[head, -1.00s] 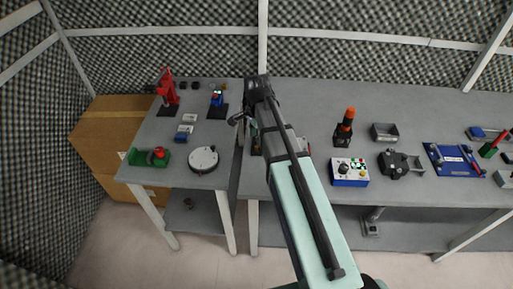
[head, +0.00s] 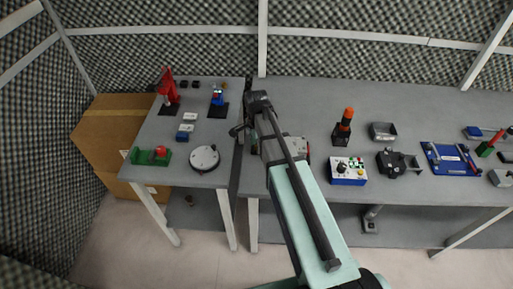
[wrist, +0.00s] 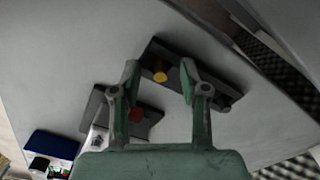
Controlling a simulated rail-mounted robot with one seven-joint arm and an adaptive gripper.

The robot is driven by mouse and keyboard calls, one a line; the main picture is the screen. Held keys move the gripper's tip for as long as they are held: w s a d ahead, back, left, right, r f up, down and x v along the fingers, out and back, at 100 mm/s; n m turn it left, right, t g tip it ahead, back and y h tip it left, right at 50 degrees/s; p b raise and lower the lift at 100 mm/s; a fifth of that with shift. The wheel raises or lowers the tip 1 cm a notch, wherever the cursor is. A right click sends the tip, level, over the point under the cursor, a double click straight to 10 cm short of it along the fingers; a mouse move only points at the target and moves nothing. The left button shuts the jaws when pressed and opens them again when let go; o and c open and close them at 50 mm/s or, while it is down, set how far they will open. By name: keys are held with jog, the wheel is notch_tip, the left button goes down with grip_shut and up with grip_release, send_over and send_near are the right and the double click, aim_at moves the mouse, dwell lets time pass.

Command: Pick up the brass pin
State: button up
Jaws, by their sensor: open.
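The brass pin (wrist: 160,73) shows in the wrist view as a short yellow-gold peg standing on a dark block (wrist: 218,88). My gripper (wrist: 160,78) is open, with one finger on each side of the pin in the picture. No contact between fingers and pin shows, and I cannot tell the height gap. In the head view my gripper (head: 238,131) is over the gap between the two benches, mostly hidden by my arm. The pin is hidden there.
A red knob (wrist: 136,114) on a grey block sits by the left finger. In the head view, a white round turntable (head: 204,158) and a green fixture (head: 150,157) lie left. A control box (head: 348,171) and a blue board (head: 452,158) lie right.

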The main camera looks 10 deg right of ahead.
grip_shut()
jog(key=shift+r, duration=0.1)
notch_tip(320, 180, up, 20)
jog(key=f+b, duration=0.1)
jog(key=b, duration=0.3)
jog(key=n, duration=0.1)
send_over(256, 145)
jog(key=s, duration=0.4)
notch_tip(256, 145, down, 5)
notch_tip(256, 145, down, 8)
jog(key=s+n, duration=0.2)
jog(key=n, duration=1.1)
jog(key=shift+s+r+n, duration=0.15)
jog(key=shift+r+n, duration=0.1)
jog(key=shift+n, duration=0.05)
